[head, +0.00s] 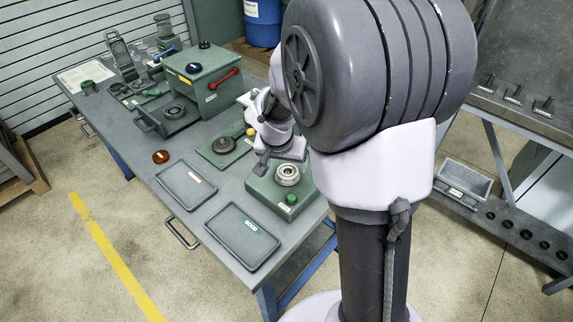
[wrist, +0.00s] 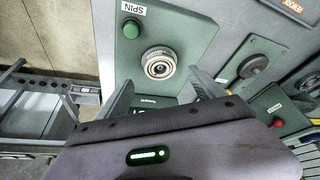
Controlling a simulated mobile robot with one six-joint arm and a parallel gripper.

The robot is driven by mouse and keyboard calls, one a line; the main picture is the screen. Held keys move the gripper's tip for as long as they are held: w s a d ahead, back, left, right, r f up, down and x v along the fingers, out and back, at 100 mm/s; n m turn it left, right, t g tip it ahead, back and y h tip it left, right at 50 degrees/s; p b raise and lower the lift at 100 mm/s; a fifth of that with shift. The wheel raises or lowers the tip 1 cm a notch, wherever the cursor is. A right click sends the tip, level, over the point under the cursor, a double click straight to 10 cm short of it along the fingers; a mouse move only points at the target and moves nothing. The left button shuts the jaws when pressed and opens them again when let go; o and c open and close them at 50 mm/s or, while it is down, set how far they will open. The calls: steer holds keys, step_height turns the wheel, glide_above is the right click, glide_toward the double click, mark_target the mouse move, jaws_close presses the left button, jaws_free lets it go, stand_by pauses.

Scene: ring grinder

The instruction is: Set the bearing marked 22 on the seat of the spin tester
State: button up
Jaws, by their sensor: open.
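The spin tester (head: 266,192) is a green box at the near right of the bench. It also shows in the wrist view (wrist: 200,35), labelled SPIN, with a green button (wrist: 131,28). A shiny round metal bearing (head: 288,174) sits on top of it, over the seat. It looks level in the wrist view (wrist: 159,63); I cannot read a number on it. My gripper (wrist: 160,77) is open, with its fingers apart on either side of the bearing's near edge and no grip on it. In the head view my arm hides part of the gripper.
Two shallow grey trays (head: 241,264) (head: 162,180) lie on the front of the bench, with an amber disc (head: 161,156) near them. A green plate with a dark disc (head: 224,145) and a green box with a red lever (head: 205,99) stand beyond the tester.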

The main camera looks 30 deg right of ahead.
steer(key=s+a+r+n+y+p, duration=0.1)
steer(key=s+a+r, duration=0.25)
steer(key=r, duration=0.25)
steer(key=s+a+r, duration=0.3)
steer(key=s+r, duration=0.2)
steer(key=r, duration=0.2)
steer(key=s+a+r+n+t+y, duration=0.2)
steer(key=s+a+r+n+y, duration=0.1)
steer(key=s+a, duration=0.7)
steer(key=s+y, duration=0.1)
steer(key=s, duration=0.2)
steer(key=shift+r, duration=0.3)
